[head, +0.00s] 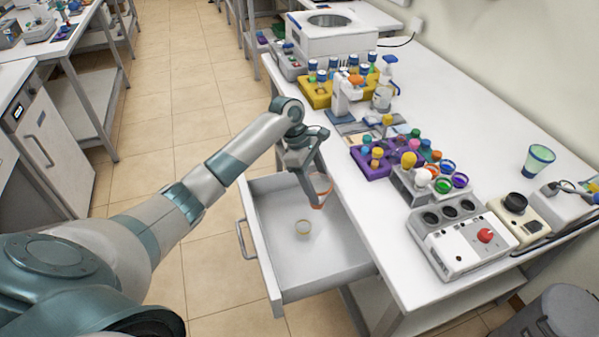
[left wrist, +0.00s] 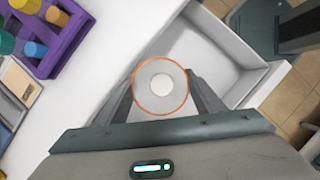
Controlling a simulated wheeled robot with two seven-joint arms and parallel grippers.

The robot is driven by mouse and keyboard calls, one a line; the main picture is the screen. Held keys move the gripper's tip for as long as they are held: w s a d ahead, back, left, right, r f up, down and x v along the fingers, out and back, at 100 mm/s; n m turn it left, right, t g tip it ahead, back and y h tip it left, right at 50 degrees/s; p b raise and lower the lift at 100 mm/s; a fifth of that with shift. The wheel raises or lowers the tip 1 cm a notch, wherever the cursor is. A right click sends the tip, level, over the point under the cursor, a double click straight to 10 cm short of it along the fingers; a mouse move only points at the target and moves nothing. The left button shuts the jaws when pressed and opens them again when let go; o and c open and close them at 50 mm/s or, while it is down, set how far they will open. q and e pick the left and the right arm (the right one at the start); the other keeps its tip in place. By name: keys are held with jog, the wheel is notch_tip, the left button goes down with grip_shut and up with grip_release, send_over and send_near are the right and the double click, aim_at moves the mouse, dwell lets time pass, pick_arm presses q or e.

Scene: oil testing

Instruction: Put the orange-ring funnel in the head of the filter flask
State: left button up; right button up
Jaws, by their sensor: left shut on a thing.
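My left gripper (head: 314,188) is shut on the orange-ring funnel (head: 322,192), holding it above the open drawer near the bench edge. In the left wrist view, the funnel (left wrist: 161,85) shows as a round, pale mouth with a thin orange rim, between the two fingers. The funnel's lower part is hidden there. I cannot surely pick out the filter flask; a clear vessel (head: 383,97) stands on the bench near a spray bottle, but its kind is too small to tell. My right gripper is not in view.
On the bench are a purple rack (head: 372,164), a yellow rack (head: 316,95), a grey rack with coloured-rim funnels (head: 445,184), a device with a red knob (head: 470,244) and a green-rimmed vessel (head: 538,163).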

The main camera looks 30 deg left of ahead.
pick_arm(q)
jog(key=s+d+m+g+y, duration=0.2)
jog(key=s+d+m, duration=0.2)
jog(key=s+m, duration=0.5)
jog(key=s+d+m+g+y, duration=0.2)
jog(key=s+d+m, duration=0.3)
jog(key=s+m, duration=0.5)
jog(key=s+g, duration=0.1)
jog(key=s, duration=0.3)
jog(key=shift+m+y, duration=0.3)
jog(key=shift+d, duration=0.2)
